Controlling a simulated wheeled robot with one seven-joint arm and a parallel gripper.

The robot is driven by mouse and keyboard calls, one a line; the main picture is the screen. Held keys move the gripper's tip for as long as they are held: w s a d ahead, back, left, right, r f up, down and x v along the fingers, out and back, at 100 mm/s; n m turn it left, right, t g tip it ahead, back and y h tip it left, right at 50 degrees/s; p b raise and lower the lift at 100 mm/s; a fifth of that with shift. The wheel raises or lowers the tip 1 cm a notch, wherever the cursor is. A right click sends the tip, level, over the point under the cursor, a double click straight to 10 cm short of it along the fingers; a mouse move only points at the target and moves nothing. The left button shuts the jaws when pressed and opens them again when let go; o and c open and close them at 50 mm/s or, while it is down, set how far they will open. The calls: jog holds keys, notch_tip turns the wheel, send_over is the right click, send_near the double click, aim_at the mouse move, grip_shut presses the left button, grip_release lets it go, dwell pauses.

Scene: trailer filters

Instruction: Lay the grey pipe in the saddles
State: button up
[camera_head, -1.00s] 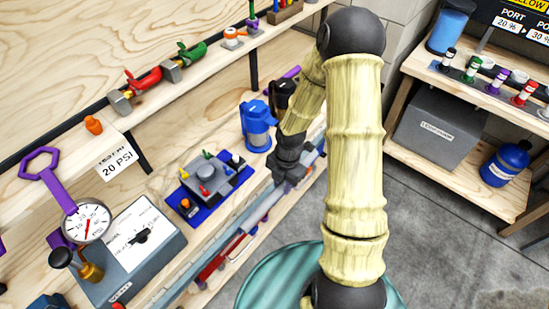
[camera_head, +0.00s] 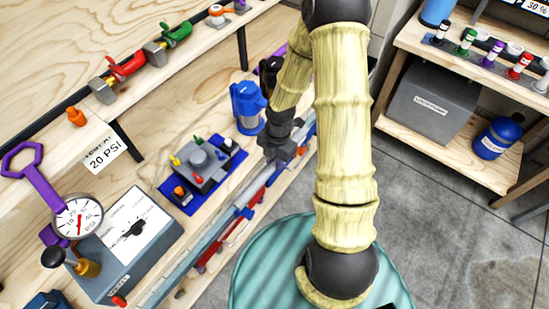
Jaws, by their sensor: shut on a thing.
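The long grey pipe (camera_head: 190,262) runs diagonally along the front edge of the bench, from the bottom of the view up to my gripper. My dark gripper (camera_head: 278,153) is shut on it near its upper right part; the fingertips are mostly hidden by the wrist. Red and blue parts (camera_head: 236,226) show beside and below the pipe along the edge. I cannot clearly tell the saddles apart from these parts, nor whether the pipe touches them.
A blue tray with a grey fixture (camera_head: 203,165) and a blue canister (camera_head: 248,108) stand close behind the pipe. A gauge (camera_head: 78,217) and grey control box (camera_head: 130,235) are at left. A teal round top (camera_head: 245,285) is below. Open floor lies right.

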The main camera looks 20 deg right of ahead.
aim_at(275, 168)
jog(key=shift+f+b, duration=1.35)
jog(key=shift+f, duration=0.95)
jog(key=shift+f+b, duration=0.6)
jog(key=shift+f, duration=1.25)
dwell(0.9)
jog(key=o, duration=1.1)
jog(key=r+p, duration=0.1)
jog(key=r, duration=0.4)
jog(key=w+d+r+p, duration=0.1)
jog(key=r, duration=0.5)
jog(key=r+p, duration=0.1)
jog(key=r, duration=0.5)
jog(key=shift+w+d+r, duration=0.1)
jog(key=shift+w+d, duration=0.05)
jog(key=shift+d, duration=0.2)
